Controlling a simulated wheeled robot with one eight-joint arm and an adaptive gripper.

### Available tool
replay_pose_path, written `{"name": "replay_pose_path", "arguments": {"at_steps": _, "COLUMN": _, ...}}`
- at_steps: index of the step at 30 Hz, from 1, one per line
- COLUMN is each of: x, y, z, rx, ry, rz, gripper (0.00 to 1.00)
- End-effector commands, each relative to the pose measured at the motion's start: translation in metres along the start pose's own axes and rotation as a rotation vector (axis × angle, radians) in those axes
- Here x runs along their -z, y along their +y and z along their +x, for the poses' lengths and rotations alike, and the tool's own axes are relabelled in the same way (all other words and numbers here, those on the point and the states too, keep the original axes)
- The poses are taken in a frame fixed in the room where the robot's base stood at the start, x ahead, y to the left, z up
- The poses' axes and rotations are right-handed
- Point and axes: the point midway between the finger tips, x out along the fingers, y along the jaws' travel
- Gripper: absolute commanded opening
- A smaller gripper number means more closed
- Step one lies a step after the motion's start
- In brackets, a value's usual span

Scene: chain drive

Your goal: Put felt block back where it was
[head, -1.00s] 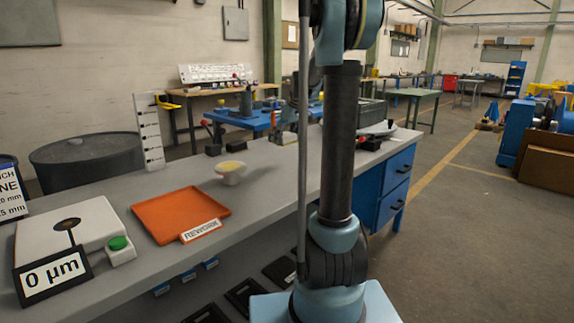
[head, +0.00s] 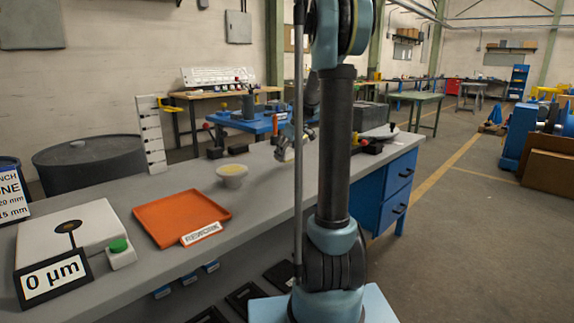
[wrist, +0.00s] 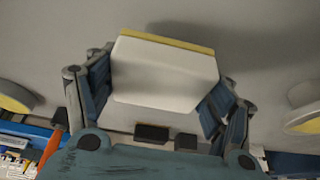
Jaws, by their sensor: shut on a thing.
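The felt block (wrist: 165,75), pale with a yellow strip along its far edge, sits between my gripper's fingers in the wrist view. My gripper (wrist: 158,98) is shut on it, with a blue-padded finger on each side. A soft shadow lies on the grey surface beyond the block, which looks apart from that surface. In the head view my gripper (head: 287,153) is over the bench, just left of my arm column. The block is too small to make out surely there.
Dark parts stand at the back. The bench between tray and bowl is clear.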

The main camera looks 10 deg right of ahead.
Motion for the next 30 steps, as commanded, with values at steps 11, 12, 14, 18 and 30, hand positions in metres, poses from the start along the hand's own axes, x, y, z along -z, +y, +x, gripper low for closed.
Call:
{"name": "replay_pose_path", "arguments": {"at_steps": 11, "x": -0.015, "y": 0.000, "z": 0.036, "rx": 0.000, "ry": 0.000, "rz": 0.000, "gripper": 0.36}}
{"name": "replay_pose_path", "arguments": {"at_steps": 12, "x": -0.015, "y": 0.000, "z": 0.037, "rx": 0.000, "ry": 0.000, "rz": 0.000, "gripper": 0.36}}
{"name": "replay_pose_path", "arguments": {"at_steps": 14, "x": -0.015, "y": 0.000, "z": 0.037, "rx": 0.000, "ry": 0.000, "rz": -0.001, "gripper": 0.36}}
{"name": "replay_pose_path", "arguments": {"at_steps": 18, "x": -0.015, "y": 0.000, "z": 0.037, "rx": 0.000, "ry": 0.000, "rz": -0.001, "gripper": 0.36}}
{"name": "replay_pose_path", "arguments": {"at_steps": 30, "x": -0.015, "y": -0.001, "z": 0.038, "rx": 0.001, "ry": 0.000, "rz": -0.001, "gripper": 0.95}}
